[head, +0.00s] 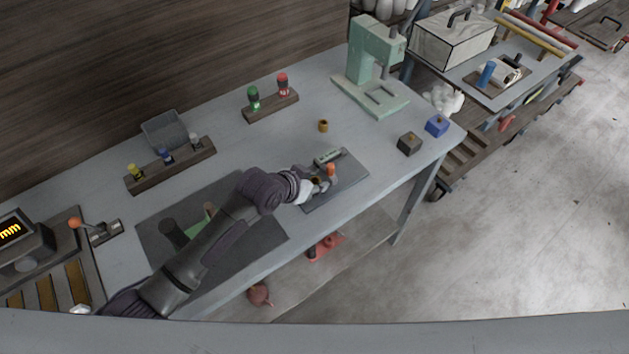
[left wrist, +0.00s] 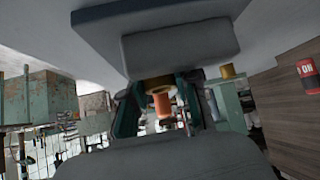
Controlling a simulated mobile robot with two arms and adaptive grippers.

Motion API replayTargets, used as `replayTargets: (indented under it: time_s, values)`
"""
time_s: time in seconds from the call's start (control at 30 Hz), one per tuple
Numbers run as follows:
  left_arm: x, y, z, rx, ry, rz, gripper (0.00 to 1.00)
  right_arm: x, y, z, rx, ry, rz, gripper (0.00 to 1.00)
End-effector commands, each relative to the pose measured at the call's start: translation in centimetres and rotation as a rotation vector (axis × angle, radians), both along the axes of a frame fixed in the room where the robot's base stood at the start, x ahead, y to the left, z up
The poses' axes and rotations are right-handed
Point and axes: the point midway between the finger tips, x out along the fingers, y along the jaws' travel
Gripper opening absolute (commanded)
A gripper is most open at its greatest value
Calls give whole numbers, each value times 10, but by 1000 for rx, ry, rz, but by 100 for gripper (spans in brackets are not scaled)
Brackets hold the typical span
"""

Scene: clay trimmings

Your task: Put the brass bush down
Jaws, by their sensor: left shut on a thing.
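My left gripper (head: 319,184) is over the left part of a dark grey plate (head: 345,190) on the bench. It is shut on a brass bush (head: 315,181); in the left wrist view the bush (left wrist: 158,84) shows between the two fingers, partly hidden by them. I cannot tell whether the bush touches the plate. An orange-topped piece (head: 331,170) stands just right of the gripper, and orange (left wrist: 162,105) shows beyond the bush in the left wrist view. Another brass bush (head: 323,126) stands on the bare bench behind the plate. My right gripper is not in view.
A grey-green piece (head: 328,157) lies at the plate's back edge. A green press (head: 375,70) stands at the back right. Dark (head: 409,143) and blue (head: 437,125) blocks sit near the right end. A wooden rack (head: 271,107) stands behind.

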Motion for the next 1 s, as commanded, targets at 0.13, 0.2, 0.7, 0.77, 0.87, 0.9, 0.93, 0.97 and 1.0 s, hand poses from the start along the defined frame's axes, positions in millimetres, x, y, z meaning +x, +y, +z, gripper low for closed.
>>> replayTargets:
  time_s: [0.13, 0.2, 0.7, 0.77, 0.87, 0.9, 0.93, 0.97, 1.0]
  values:
    - [0, 0, -6, 0, 0, 0, 0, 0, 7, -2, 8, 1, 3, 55]
    - [0, 0, -8, 1, 1, 0, 0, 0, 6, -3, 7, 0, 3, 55]
    - [-3, 2, -16, 9, 13, 1, 41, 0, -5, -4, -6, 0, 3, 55]
    - [-3, 2, -17, 10, 14, 1, 41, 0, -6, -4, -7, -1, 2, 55]
    - [-4, 3, -16, 10, 14, 1, 41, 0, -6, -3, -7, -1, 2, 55]
    - [-4, 3, -14, 10, 14, 1, 41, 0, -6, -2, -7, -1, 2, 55]
    - [-3, 3, -11, 10, 14, 1, 41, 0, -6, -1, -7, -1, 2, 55]
    - [-3, 3, -8, 10, 14, 1, 41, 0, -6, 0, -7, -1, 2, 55]
    - [-3, 3, -2, 10, 13, 1, 41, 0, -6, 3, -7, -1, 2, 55]
